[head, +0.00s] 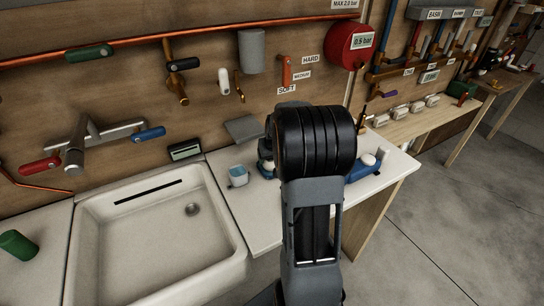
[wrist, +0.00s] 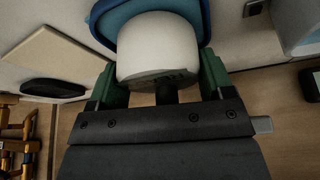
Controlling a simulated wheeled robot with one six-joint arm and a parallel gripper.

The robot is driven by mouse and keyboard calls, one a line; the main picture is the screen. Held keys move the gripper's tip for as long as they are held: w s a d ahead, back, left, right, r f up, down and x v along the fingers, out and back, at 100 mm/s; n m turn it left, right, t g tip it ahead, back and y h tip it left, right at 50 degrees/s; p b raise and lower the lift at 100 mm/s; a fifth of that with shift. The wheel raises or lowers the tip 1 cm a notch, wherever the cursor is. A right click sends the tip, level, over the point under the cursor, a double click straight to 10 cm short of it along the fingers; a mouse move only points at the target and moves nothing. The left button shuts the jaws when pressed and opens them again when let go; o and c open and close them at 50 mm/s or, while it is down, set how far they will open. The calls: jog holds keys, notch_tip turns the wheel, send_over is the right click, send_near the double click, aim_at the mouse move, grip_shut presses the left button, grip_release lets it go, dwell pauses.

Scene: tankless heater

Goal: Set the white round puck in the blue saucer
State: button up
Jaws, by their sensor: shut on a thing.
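The white round puck (wrist: 158,48) sits between the green fingers of my gripper (wrist: 160,82) in the wrist view. The gripper is shut on it. The blue saucer (wrist: 103,22) shows directly beyond the puck at the top of the wrist view, with its rim on both sides of the puck. The puck hides much of the saucer, and I cannot tell whether they touch.
A blue object (head: 358,171) with a white rounded thing (head: 368,160) lies right of my arm. Pipes and valves line the wooden wall behind.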

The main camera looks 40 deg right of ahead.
jog(key=shift+f+b, duration=0.4)
jog(key=shift+f, duration=0.05)
jog(key=o, duration=1)
jog(key=v, duration=1.4)
jog(key=shift+w, duration=0.1)
